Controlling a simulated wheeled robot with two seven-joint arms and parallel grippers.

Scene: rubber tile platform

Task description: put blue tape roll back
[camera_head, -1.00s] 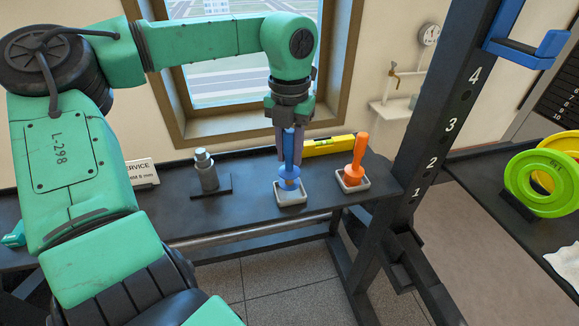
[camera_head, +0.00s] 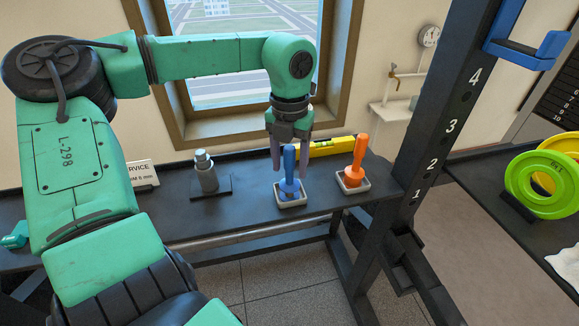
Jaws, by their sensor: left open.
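A blue object with an upright handle (camera_head: 289,160) stands in a small pale tray (camera_head: 292,201) on the dark bench. It looks more like a handled tool than a tape roll, and no clear blue tape roll shows. My left gripper (camera_head: 290,167) points down over it. Its two fingers are apart, one on each side of the blue handle, with visible gaps between. My right gripper is not in view.
An orange handled tool (camera_head: 355,168) stands in a similar tray just right. A yellow level (camera_head: 325,147) lies behind. A grey metal cylinder (camera_head: 206,176) stands left on the dark bench (camera_head: 245,217). A black upright post (camera_head: 445,120) rises right.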

